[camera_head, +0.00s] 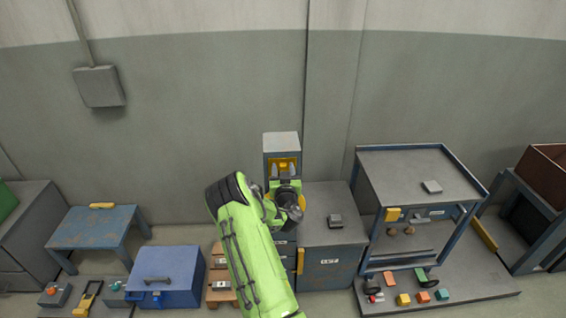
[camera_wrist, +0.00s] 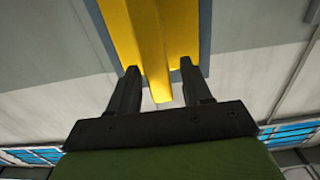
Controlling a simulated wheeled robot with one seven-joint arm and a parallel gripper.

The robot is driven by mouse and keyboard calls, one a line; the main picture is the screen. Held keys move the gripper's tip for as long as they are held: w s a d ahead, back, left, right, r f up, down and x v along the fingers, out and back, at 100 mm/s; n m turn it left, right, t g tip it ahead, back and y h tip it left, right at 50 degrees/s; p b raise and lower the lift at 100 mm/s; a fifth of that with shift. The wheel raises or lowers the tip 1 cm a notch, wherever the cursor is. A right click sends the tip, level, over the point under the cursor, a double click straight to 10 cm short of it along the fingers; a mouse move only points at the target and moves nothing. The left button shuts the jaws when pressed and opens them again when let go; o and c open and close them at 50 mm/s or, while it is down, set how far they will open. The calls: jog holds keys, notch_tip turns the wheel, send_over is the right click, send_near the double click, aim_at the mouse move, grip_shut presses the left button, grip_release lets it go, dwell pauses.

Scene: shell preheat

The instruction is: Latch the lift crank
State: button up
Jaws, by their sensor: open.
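A blue-grey column with a light grey top (camera_head: 281,142) stands against the wall. A yellow fitting (camera_head: 284,162), which looks like the lift crank, is on its front and is partly hidden by my arm. In the wrist view a yellow bar (camera_wrist: 148,45) projects from a yellow plate toward my palm. My gripper (camera_wrist: 160,68) is open, with one dark finger on each side of the bar and visible gaps between. In the head view my gripper (camera_head: 286,178) is at the column's front, largely hidden by my wrist. I cannot tell whether the crank is latched.
A grey cabinet (camera_head: 329,243) with a small dark box on top stands right of the column. A blue-framed workbench (camera_head: 415,170) is further right. A blue chest (camera_head: 167,276) and a low blue table (camera_head: 92,226) are on the left. A wooden pallet (camera_head: 219,285) lies beside my arm.

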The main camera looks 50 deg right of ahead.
jog(key=shift+w+d, duration=0.15)
jog(key=shift+w, duration=0.05)
grip_shut()
jog(key=shift+f, duration=0.1)
jog(key=f+n+b, duration=0.1)
jog(key=n, duration=0.5)
jog(key=w+a+f+n+b, duration=0.1)
jog(key=n+b, duration=0.1)
jog(key=n, duration=0.4)
jog(key=w+a+f+n+b, duration=0.1)
jog(key=n+b, duration=0.1)
jog(key=n, duration=0.4)
jog(key=shift+w+a+f, duration=0.1)
jog(key=shift+w+f, duration=0.05)
jog(key=shift+w, duration=0.05)
dwell(0.5)
